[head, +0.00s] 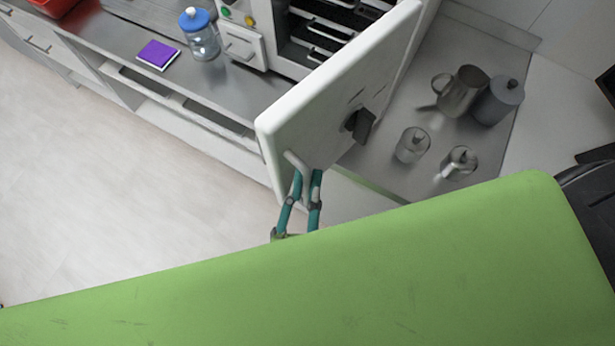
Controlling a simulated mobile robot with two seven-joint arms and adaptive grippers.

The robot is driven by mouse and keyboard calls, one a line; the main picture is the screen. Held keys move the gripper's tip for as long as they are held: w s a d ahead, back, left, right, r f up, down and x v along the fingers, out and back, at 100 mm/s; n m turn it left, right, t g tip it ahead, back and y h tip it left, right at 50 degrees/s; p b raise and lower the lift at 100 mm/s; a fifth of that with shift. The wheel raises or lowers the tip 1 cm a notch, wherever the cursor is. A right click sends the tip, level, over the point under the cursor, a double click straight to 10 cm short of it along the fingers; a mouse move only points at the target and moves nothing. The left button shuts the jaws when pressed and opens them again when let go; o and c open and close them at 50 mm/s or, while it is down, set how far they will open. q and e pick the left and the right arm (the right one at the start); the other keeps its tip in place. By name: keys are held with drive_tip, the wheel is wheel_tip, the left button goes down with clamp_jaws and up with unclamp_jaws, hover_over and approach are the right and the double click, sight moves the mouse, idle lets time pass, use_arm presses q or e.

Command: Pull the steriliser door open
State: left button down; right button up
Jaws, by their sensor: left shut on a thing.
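The steriliser (268,30) stands on the counter at the top of the head view. Its white door (315,105) stands wide open, swung out toward me, with a dark latch block on its face. Dark racks (322,30) show inside the chamber. My left gripper (305,176), with teal fingers, is at the door's lower edge, shut on the pale door handle (297,161). The fingers and the door hide part of the handle. My right gripper is not in view.
A blue-lidded jar (200,35) and a purple pad (158,55) are left of the steriliser. Metal jugs and canisters (462,92) stand on the right counter. Open floor (90,170) lies left.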

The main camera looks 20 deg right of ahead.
use_arm(q)
drive_tip(key=c, duration=1.4)
unclamp_jaws()
drive_tip(key=shift+r, duration=0.1)
drive_tip(key=shift+o, duration=1.3)
drive_tip(key=shift+w+d, duration=0.2)
drive_tip(key=v, duration=0.7)
drive_tip(key=shift+s, duration=0.25)
drive_tip(key=shift+c, duration=0.4)
